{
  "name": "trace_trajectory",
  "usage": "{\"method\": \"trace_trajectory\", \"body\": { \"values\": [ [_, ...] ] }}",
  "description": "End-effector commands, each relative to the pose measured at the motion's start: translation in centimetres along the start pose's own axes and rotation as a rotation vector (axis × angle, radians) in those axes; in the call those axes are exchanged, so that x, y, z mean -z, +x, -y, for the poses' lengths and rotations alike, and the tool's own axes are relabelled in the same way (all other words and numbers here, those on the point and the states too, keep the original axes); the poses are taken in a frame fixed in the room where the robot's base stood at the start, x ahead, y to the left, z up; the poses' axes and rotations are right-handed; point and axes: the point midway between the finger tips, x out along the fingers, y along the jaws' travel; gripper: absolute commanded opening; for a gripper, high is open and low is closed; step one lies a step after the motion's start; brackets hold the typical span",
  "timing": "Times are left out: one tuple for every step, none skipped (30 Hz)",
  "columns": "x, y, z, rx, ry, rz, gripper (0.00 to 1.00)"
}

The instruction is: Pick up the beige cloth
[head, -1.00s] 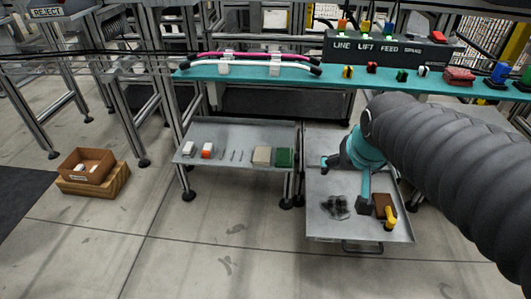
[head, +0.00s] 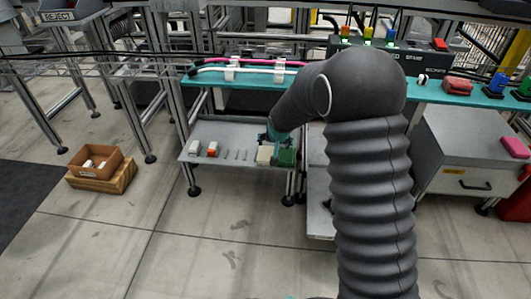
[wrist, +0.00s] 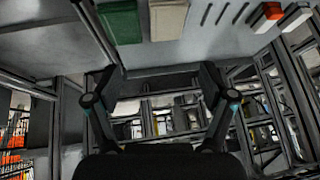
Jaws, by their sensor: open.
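The beige cloth (head: 264,154) is a folded, flat block on the grey tray shelf (head: 222,160), beside a green block (head: 287,157). In the wrist view the cloth (wrist: 167,18) is at the top edge, partly cut off, with the green block (wrist: 119,20) to its left. My gripper (wrist: 157,80) is open and empty, its fingers spread below the cloth in that picture and apart from it. In the head view my arm hides most of the gripper; a teal part of the wrist shows just behind the cloth.
Several thin pins (head: 237,155), an orange-and-white block (head: 212,149) and a white block (head: 195,147) lie left of the cloth. A teal shelf (head: 215,98) with pink and white bars runs above. A brown box (head: 95,164) stands on the floor at left.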

Motion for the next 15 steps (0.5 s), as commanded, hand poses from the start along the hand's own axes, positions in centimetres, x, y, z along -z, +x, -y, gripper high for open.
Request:
{"method": "trace_trajectory", "body": {
  "values": [
    [-0.2,1.1,0.5,0.004,-0.001,0.003,0.82],
    [-0.2,1.6,0.7,0.008,-0.001,0.002,0.82],
    [-0.3,2.2,1.0,0.011,0.000,0.002,0.82],
    [-0.3,2.5,1.1,0.013,0.000,0.002,0.82],
    [-0.4,2.8,1.2,0.014,0.001,0.002,0.82],
    [-0.5,3.2,1.4,0.015,0.002,0.002,0.82],
    [-0.5,3.5,1.4,0.016,0.002,0.002,0.82],
    [-0.5,3.8,1.5,0.017,0.002,0.001,0.82],
    [-0.6,4.2,1.5,0.017,0.002,0.001,0.82],
    [-0.6,4.7,1.5,0.017,0.002,0.002,0.82],
    [-0.6,5.1,1.5,0.017,0.002,0.002,0.82],
    [-0.6,5.8,1.5,0.017,0.001,0.002,0.82],
    [-0.7,6.4,1.5,0.016,0.001,0.003,0.82],
    [-0.6,6.9,1.5,0.016,0.001,0.002,0.82],
    [-0.6,7.6,1.5,0.016,0.001,0.003,0.82]
  ]
}}
